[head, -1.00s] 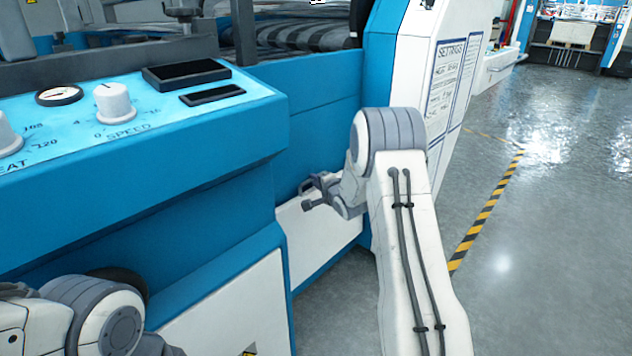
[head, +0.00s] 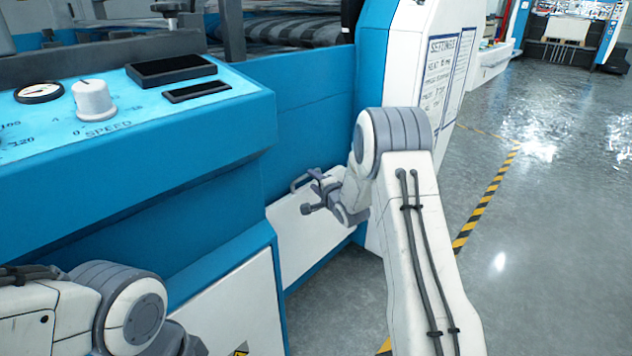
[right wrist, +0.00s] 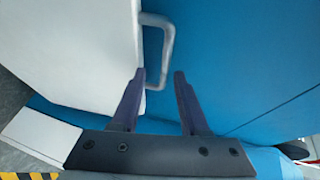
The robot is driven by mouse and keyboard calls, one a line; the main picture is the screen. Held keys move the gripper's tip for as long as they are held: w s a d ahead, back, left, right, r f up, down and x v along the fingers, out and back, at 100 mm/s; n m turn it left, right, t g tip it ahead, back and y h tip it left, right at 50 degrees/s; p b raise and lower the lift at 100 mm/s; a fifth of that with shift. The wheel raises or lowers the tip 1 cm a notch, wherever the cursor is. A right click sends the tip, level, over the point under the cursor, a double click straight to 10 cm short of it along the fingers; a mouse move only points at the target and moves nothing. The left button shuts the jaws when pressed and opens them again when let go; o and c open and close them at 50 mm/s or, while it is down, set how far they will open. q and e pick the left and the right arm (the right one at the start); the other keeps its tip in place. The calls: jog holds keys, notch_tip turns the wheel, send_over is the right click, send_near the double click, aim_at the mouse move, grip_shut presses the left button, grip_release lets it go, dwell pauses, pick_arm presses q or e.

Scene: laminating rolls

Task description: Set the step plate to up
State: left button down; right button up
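The step plate (head: 312,228) is a white panel low on the blue machine, with a grey bar handle (head: 298,183) at its upper edge. In the right wrist view the white plate (right wrist: 75,50) fills the left, and its U-shaped handle (right wrist: 168,48) stands out over the blue wall. My right gripper (head: 312,191) is in front of the plate, beside the handle. In the right wrist view its two dark fingers (right wrist: 160,74) are apart, with the handle's near end between or just beyond the tips. I cannot tell whether they touch. My left gripper is outside the view.
The blue control panel (head: 120,110) with its speed knob (head: 94,100) juts out at the left. A white lower panel (head: 235,305) is below it. The machine's white side (head: 400,60) rises behind my right arm. Grey floor (head: 545,220) is clear at the right.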

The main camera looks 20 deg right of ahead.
jog(key=p+v, duration=0.3)
jog(key=v, duration=0.7)
jog(key=shift+s, duration=0.25)
dwell(0.3)
